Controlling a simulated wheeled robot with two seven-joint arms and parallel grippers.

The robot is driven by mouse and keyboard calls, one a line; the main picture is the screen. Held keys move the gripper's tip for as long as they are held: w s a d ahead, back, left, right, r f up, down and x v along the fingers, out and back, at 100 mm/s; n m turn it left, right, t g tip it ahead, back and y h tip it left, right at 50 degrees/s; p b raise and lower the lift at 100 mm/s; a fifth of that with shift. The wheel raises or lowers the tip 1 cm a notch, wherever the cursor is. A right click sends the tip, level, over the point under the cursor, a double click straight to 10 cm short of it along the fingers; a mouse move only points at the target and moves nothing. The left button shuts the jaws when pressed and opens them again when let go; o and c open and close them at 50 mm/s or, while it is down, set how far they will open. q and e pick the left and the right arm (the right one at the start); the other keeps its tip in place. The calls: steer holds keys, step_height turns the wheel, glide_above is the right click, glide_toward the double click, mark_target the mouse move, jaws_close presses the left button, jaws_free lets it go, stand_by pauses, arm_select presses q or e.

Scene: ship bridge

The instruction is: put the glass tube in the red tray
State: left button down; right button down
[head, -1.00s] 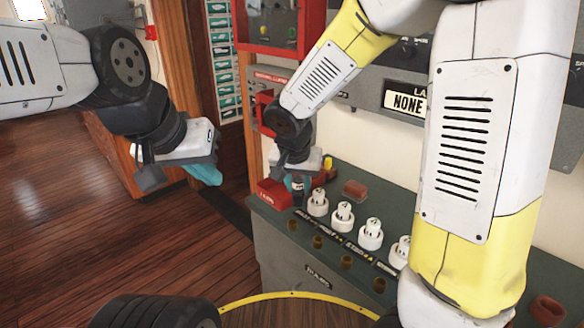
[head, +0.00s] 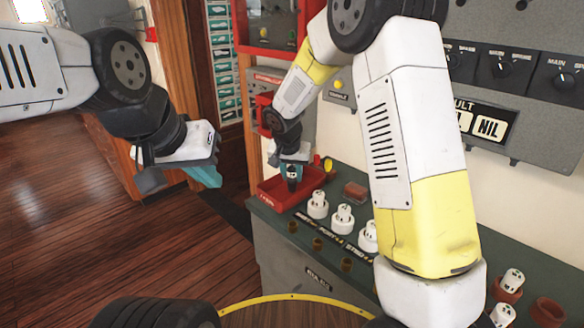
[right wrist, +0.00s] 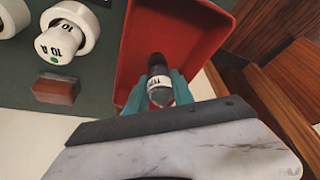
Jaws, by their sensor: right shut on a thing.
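The glass tube (right wrist: 158,82) has a dark end, a white printed label and a clear tip with a reddish tint. My right gripper (right wrist: 153,92) is shut on it, with one teal finger on each side. In the head view the right gripper (head: 292,168) points down over the red tray (head: 268,198), with the tube below its fingers. The right wrist view shows the tray's red inside (right wrist: 190,30) behind the tube; I cannot tell whether the tube touches the floor. My left gripper (head: 207,174) hangs away to the left; its finger gap is not clear.
The tray stands at the far left end of a dark green console top (head: 300,222). White labelled plugs (head: 317,204) and a reddish block (head: 356,190) sit right of it. A red box (head: 265,112) and grey wall panels rise behind. Open wooden floor lies left.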

steer(key=c, duration=1.1)
jaws_free()
steer(key=shift+f, duration=0.1)
steer(key=d+v, duration=0.1)
steer(key=v, duration=1.1)
steer(key=s+d+r+y, duration=0.1)
steer(key=s+d+r, duration=0.6)
steer(key=s+d, duration=0.2)
steer(key=s+d+n, duration=0.1)
steer(key=s, duration=0.4)
steer(key=s+d+n+t+y, duration=0.1)
steer(key=s+d, duration=0.1)
steer(key=s, duration=0.3)
steer(key=s+d+y, duration=0.1)
steer(key=s+d, duration=0.1)
steer(key=s, duration=0.4)
steer(key=shift+r+n+t, duration=0.3)
steer(key=shift+n+t, duration=0.1)
